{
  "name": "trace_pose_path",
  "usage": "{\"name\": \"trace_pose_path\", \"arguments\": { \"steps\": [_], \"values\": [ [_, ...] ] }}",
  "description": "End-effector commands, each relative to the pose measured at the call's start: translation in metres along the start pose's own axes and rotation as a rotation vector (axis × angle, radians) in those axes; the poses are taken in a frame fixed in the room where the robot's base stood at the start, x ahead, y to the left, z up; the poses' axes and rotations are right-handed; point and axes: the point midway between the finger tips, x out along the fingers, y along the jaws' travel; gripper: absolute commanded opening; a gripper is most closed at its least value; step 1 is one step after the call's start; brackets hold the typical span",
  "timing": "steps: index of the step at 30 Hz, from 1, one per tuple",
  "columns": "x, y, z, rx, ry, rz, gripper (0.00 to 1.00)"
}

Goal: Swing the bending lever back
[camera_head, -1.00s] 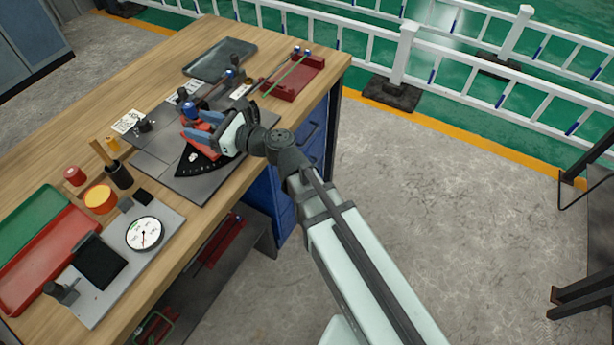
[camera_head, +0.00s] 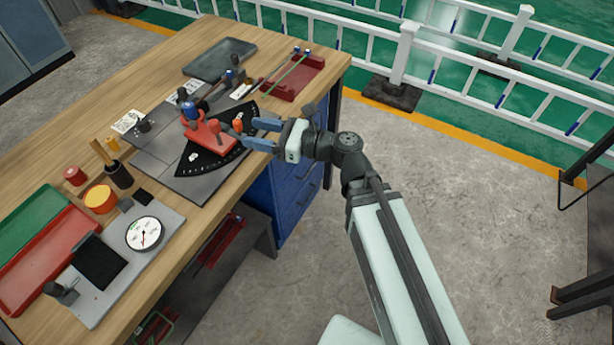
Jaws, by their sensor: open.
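The bender on the workbench has a red bending lever (camera_head: 205,134) with upright knobs, lying over a black fan-shaped angle plate (camera_head: 222,158) with white marks. A blue-topped post (camera_head: 189,110) stands at the lever's left end. A small orange knob (camera_head: 238,126) stands to the right of the lever, near my fingertips. My gripper (camera_head: 252,132) is open and empty at the bench's right edge, with its blue fingers pointing left towards the bender. It is apart from the red lever. Whether a fingertip touches the small dark part beside the orange knob is unclear.
A red rack with a green rod (camera_head: 290,76) and a grey tray (camera_head: 220,60) lie behind the bender. A dial gauge (camera_head: 145,234), a tool cup (camera_head: 118,175) and red and green trays (camera_head: 45,262) lie nearer. Open floor lies right of the bench.

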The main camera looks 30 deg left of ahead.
Motion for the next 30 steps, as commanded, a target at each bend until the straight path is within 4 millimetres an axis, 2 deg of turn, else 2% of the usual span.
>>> {"name": "trace_pose_path", "arguments": {
  "steps": [1, 15, 30],
  "values": [
    [-0.01, 0.001, 0.0, 0.0, 0.0, -0.003, 0.54],
    [-0.04, -0.017, -0.068, -0.114, 0.155, -0.029, 0.54],
    [-0.08, -0.027, -0.137, -0.223, 0.315, -0.025, 0.54]
  ]
}}
